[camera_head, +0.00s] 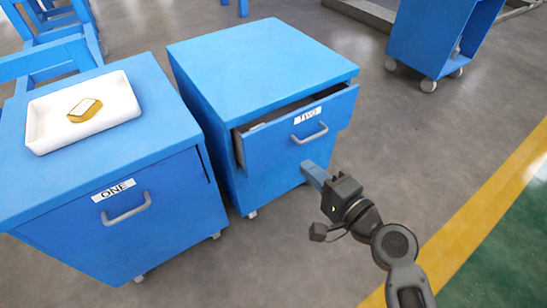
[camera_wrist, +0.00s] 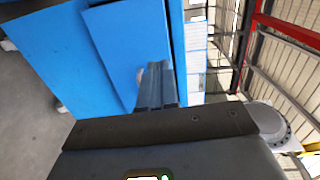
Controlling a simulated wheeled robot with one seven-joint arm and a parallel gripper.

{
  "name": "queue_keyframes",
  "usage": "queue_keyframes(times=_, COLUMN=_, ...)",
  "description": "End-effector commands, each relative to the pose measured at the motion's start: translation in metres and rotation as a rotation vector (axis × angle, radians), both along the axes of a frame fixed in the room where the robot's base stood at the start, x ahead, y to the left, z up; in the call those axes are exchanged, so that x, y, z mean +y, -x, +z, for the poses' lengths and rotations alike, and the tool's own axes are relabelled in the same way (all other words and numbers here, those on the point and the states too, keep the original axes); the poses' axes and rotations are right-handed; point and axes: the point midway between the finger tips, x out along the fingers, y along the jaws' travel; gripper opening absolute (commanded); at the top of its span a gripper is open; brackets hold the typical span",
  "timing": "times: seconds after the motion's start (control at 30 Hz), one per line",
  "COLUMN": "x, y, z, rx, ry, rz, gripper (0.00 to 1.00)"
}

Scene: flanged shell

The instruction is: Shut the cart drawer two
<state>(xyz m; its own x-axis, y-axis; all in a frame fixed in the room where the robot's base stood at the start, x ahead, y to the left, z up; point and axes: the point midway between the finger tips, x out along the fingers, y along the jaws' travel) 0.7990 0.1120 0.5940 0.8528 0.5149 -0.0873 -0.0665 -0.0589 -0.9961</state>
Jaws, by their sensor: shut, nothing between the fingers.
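The blue cart with the drawer labelled TWO (camera_head: 295,130) stands in the middle of the head view. Its drawer is partly open, with a dark gap along the top and left side. A grey handle (camera_head: 310,136) is on the drawer front. My gripper (camera_head: 308,168) is shut and empty, just in front of and below the drawer front; I cannot tell whether it touches. In the wrist view, my gripper's fingers (camera_wrist: 155,82) point at a blue panel (camera_wrist: 115,45), with a small grey piece, perhaps the handle, beside them.
A blue cart labelled ONE (camera_head: 120,215) stands close on the left, its drawer shut. A white tray (camera_head: 45,135) with a gold piece (camera_head: 85,109) is on it. Another blue cart (camera_head: 430,40) stands at the back right. The floor on the right is clear.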

Motion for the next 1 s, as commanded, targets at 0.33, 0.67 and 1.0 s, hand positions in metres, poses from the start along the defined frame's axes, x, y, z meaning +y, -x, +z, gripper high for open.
queue_keyframes(times=0.33, x=0.004, y=0.010, z=-0.008, rx=-0.069, ry=-0.060, rz=-0.020, gripper=0.00)
queue_keyframes(times=0.67, x=0.029, y=-0.032, z=-0.006, rx=-0.070, ry=-0.058, rz=-0.017, gripper=0.00)
queue_keyframes(times=1.0, x=0.061, y=-0.087, z=-0.008, rx=-0.069, ry=-0.057, rz=-0.017, gripper=0.00)
